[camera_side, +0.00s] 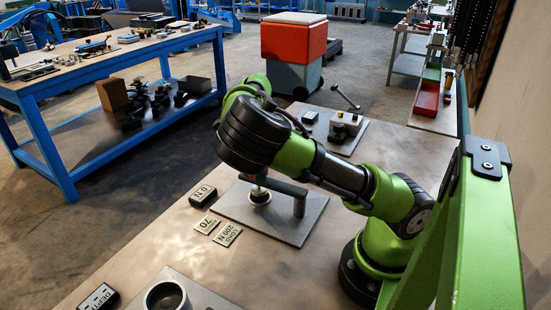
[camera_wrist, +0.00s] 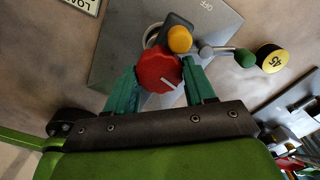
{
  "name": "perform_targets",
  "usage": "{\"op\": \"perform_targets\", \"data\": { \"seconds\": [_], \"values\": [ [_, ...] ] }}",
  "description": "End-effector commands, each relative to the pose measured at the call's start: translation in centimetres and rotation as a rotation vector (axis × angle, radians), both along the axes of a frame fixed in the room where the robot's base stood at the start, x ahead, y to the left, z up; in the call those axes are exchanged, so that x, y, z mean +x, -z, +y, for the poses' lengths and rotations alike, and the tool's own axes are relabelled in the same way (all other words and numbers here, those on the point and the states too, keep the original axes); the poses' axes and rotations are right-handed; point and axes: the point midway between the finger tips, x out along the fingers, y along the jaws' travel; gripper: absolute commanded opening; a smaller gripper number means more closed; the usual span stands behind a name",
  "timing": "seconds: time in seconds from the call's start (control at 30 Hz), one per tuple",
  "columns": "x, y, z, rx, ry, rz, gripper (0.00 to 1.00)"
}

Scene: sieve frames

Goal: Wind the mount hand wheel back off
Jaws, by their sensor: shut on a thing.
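The mount hand wheel (camera_wrist: 160,71) is a red ribbed knob with a white line on its face, in the wrist view. My gripper (camera_wrist: 158,78) has its two green fingers on either side of the wheel, shut on its rim. The wheel sits over a grey plate (camera_wrist: 120,40) marked OFF. In the side view the grey plate (camera_side: 285,232) lies on the bench with a round silver piece (camera_side: 260,196) and a dark bracket (camera_side: 299,205). My arm hides most of the gripper and wheel there.
Small label cards (camera_side: 227,235) and a black "0 N" display (camera_side: 203,194) lie left of the plate. A lever fixture (camera_side: 345,126) stands behind.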

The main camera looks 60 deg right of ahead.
Motion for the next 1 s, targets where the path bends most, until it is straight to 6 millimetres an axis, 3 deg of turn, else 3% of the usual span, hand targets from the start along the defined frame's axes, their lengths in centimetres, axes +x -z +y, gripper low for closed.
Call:
{"op": "perform_targets", "data": {
  "seconds": [0.4,0.9,0.93,1.0],
  "values": [
    [0.00,-0.13,-0.14,-0.002,-0.156,-0.001,0.23],
    [-0.02,-0.13,-0.20,-0.004,-0.169,0.000,0.23],
    [-0.02,-0.13,-0.20,-0.004,-0.169,0.000,0.58],
    [0.00,-0.11,-0.17,-0.004,-0.169,0.001,0.69]
  ]
}}
